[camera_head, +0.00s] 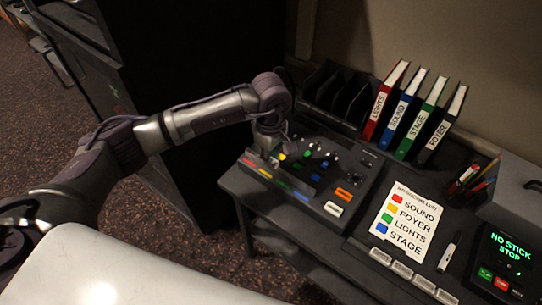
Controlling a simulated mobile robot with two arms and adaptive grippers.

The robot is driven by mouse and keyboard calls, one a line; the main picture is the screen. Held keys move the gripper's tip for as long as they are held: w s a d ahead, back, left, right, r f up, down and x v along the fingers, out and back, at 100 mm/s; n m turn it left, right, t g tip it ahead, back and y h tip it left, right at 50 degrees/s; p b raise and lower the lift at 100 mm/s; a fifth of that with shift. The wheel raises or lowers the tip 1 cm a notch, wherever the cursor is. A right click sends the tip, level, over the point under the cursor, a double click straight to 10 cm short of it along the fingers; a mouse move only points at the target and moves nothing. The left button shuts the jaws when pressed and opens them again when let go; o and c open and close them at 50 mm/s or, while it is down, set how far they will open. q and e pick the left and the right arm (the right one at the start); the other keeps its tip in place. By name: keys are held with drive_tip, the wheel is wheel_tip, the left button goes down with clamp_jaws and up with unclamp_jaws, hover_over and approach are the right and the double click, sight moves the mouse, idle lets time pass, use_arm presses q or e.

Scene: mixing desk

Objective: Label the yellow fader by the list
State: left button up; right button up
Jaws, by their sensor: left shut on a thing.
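The mixing desk (357,185) stands on the dark table in the middle of the view. A yellow fader knob (282,157) shows beside my left gripper (270,153), with green (308,152) and blue knobs to its right. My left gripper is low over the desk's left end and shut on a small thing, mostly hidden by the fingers. A strip (270,176) with coloured marks runs along the desk's front edge. The printed list (405,222) pairs red with SOUND, yellow with FOYER, green with LIGHTS and blue with STAGE. My right gripper is out of view.
Several pale plates (402,270) lie in a row before the list. A marker (447,257) lies right of it. Upright binders (385,101) stand behind.

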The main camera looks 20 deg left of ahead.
use_arm(q)
drive_tip(key=o, duration=0.9)
